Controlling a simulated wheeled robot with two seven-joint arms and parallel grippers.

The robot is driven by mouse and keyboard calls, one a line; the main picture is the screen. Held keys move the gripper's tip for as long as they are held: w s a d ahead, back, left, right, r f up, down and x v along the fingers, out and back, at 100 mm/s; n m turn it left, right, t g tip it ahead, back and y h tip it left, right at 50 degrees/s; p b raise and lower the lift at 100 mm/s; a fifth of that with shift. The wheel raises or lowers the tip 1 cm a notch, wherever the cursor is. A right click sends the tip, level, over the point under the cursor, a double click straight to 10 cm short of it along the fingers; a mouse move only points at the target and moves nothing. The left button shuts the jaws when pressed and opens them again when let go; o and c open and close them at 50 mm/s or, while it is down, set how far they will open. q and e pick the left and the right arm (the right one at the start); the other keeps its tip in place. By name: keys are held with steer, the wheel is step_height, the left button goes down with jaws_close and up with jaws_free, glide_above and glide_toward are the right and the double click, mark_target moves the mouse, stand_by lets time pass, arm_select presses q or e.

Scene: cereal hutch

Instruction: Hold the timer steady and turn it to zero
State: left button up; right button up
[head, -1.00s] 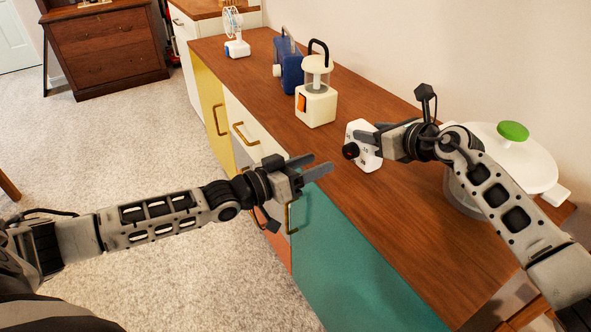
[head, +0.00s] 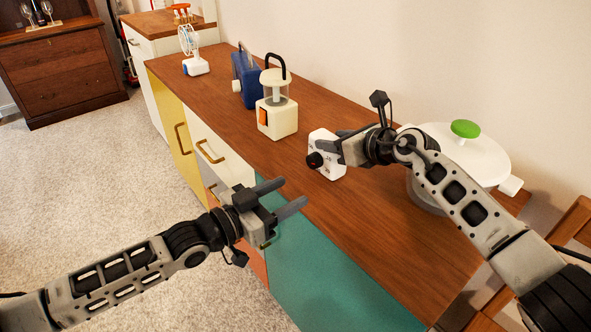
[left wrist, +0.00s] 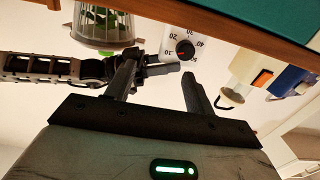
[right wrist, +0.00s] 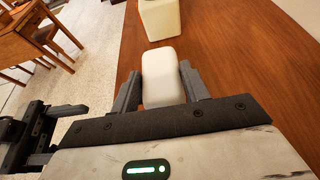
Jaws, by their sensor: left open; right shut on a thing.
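The white timer (head: 327,171) stands on the wooden counter, with its black dial (head: 314,160) facing the front edge. My right gripper (head: 342,146) is shut on the timer's body; in the right wrist view the white timer (right wrist: 163,78) sits between the fingers. In the left wrist view the timer's numbered face (left wrist: 180,30) and its dark dial with a red mark (left wrist: 185,50) show. My left gripper (head: 284,196) is open and empty, in front of the counter's front edge, apart from the dial.
A cream lantern (head: 277,115) and a blue device (head: 246,80) stand on the counter (head: 390,235) beyond the timer, with a small fan (head: 194,55) farther back. A lidded white pot (head: 465,150) stands to the right, close to my right arm.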

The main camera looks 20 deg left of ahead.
mark_target(312, 163)
arm_select(q)
steer(key=w+m+y, duration=0.2)
steer(key=w, duration=0.1)
steer(key=w+d+m+y, duration=0.1)
steer(key=w+m+y, duration=0.1)
steer(key=w, duration=0.2)
steer(key=w+m+y, duration=0.3)
steer(key=shift+w+d, duration=0.2)
steer(key=shift+d, duration=0.2)
stand_by(0.4)
steer(key=c, duration=1)
